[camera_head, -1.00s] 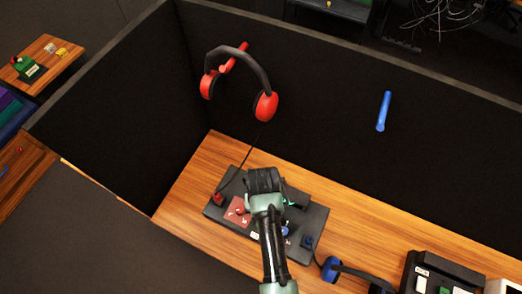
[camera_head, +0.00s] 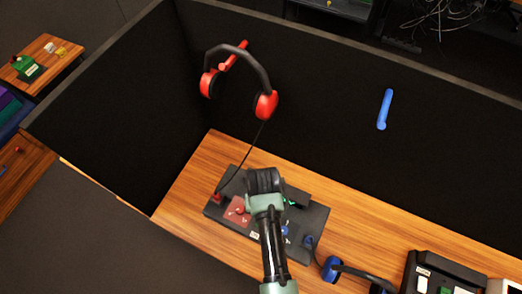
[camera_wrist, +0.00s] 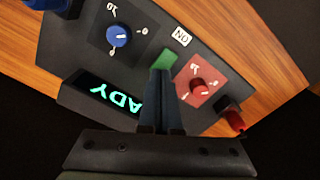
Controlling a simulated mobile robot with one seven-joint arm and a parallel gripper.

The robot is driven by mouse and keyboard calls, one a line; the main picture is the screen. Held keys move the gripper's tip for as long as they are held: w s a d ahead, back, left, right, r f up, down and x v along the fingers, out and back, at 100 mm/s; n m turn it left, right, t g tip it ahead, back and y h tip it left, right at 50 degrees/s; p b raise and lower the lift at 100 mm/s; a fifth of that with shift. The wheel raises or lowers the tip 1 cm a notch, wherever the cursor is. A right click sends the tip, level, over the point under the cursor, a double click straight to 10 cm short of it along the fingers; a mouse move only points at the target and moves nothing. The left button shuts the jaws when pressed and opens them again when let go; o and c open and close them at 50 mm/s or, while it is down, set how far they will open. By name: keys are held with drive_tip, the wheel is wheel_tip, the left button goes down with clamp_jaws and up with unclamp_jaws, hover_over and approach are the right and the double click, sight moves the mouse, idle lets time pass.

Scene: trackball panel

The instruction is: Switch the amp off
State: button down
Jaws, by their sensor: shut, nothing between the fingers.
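The amp is a dark panel (camera_head: 311,217) on the wooden desk. In the wrist view it carries a blue knob (camera_wrist: 119,35) on a dark plate, a red knob (camera_wrist: 198,86) on a red plate, and a green square button (camera_wrist: 168,66) between them. An ON label (camera_wrist: 181,37) sits beside the button, upside down in this view. A lit display (camera_wrist: 105,95) shows the letters ADY, partly covered by my fingers. My gripper (camera_wrist: 161,72) is shut and empty, with its fingertips over or against the green button's edge; I cannot tell whether they touch.
Red headphones (camera_head: 266,105) hang on the black partition, with a cord to the amp's left. Blue headphones (camera_head: 332,268) lie right of the amp. A blue peg (camera_head: 384,109) is on the back partition. A dark device (camera_head: 445,274) stands at the lower right.

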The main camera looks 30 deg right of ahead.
drive_tip(key=shift+f+b, duration=0.55)
drive_tip(key=shift+f, duration=0.3)
idle(0.3)
wheel_tip(320, 180, up, 7)
drive_tip(key=p, duration=0.7)
drive_tip(key=shift+r, duration=0.1)
idle(0.5)
